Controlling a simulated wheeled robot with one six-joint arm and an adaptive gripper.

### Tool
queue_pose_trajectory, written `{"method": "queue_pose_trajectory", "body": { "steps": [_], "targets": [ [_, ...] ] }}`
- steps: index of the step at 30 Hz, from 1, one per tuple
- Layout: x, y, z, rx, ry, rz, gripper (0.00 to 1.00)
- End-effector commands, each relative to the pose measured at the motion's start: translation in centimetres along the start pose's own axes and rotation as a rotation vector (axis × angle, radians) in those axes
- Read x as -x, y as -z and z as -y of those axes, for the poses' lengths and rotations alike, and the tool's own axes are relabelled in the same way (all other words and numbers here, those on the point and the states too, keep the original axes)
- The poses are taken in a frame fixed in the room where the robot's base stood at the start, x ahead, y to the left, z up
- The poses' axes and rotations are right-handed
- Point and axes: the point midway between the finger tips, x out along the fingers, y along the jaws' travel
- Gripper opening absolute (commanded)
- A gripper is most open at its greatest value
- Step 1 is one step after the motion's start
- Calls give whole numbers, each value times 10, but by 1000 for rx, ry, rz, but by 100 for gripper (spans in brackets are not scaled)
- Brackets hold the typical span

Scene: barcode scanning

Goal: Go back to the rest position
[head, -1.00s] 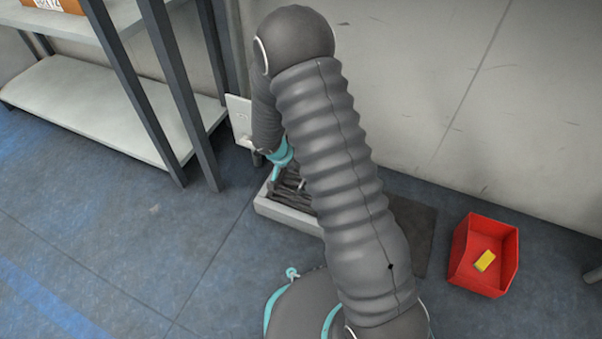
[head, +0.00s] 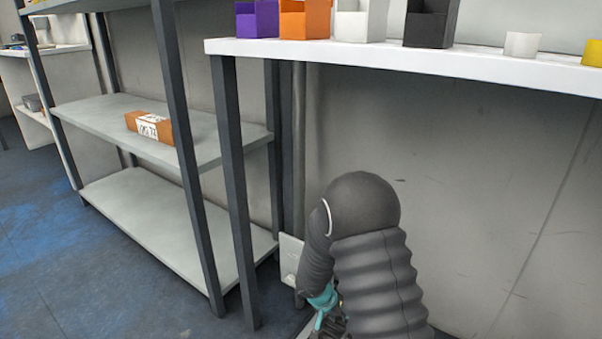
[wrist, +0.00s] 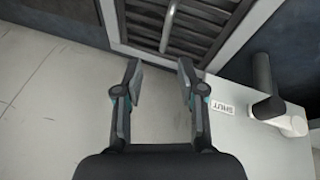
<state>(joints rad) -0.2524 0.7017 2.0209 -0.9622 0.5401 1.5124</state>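My gripper (wrist: 160,82) shows in the wrist view with its two dark fingers apart and nothing between them. Beyond the fingertips are a grey wall or panel surface and a dark slatted grille (wrist: 175,25) in a light frame. In the head view my arm is folded at the lower middle, in front of the wall. The gripper end is mostly hidden behind the arm and the lower picture edge there.
A grey shelf rack (head: 150,232) stands at the left, with an orange box (head: 150,127) on its middle shelf. A white table (head: 460,68) at the top holds purple, orange, white and black bins. In the wrist view a panel marked SHUY (wrist: 223,107) has a white-and-dark handle (wrist: 280,115).

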Motion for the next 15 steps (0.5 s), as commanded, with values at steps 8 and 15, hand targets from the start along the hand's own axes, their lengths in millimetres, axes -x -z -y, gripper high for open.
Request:
{"method": "queue_pose_trajectory", "body": {
  "steps": [8, 15],
  "targets": [
    [12, -43, -35, 315, -68, 146, 40],
    [86, -55, -81, 476, -21, 234, 40]
  ]
}}
